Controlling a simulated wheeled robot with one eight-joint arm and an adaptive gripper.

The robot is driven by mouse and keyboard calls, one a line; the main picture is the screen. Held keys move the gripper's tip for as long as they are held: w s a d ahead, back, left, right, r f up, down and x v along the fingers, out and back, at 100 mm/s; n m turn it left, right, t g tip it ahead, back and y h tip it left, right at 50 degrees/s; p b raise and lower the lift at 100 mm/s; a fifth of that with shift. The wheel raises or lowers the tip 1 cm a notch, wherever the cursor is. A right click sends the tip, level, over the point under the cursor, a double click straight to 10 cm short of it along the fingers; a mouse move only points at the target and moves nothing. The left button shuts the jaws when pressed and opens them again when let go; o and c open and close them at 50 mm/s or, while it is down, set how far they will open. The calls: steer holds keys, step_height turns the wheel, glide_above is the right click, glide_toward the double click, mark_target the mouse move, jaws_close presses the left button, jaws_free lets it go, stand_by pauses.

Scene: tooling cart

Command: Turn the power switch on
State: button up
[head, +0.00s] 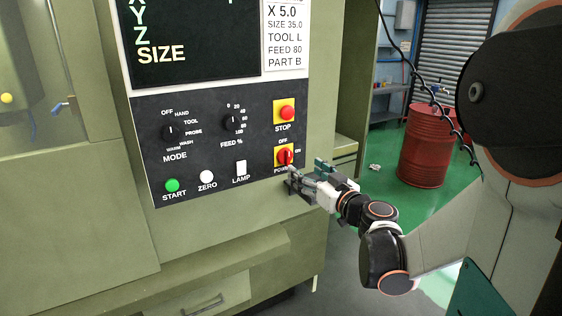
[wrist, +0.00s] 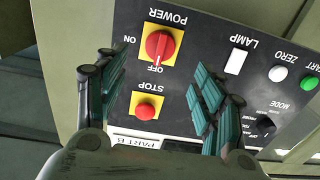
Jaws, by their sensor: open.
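The power switch (head: 285,156) is a red rotary knob on a yellow square plate, at the lower right of the black control panel (head: 220,150). In the wrist view, upside down, the power switch (wrist: 160,45) shows its handle in line with the OFF mark; the ON mark is a quarter turn away. My gripper (head: 303,178) is close to the panel, just below and right of the switch in the head view. In the wrist view my gripper (wrist: 157,85) has its teal fingers spread wide, with the switch beyond the gap between them. Nothing is held.
A red stop button (head: 286,112) on a yellow plate sits directly above the switch. A white lamp switch (head: 241,167), a white zero button (head: 207,177) and a green start button (head: 172,185) lie left. A red barrel (head: 430,145) stands well behind at right.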

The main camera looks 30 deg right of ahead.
mark_target(289, 159)
steer(key=w, duration=0.9)
steer(key=shift+w+a+b, duration=0.15)
steer(key=shift+w+b, duration=0.1)
steer(key=shift+b, duration=0.15)
steer(key=c, duration=1.1)
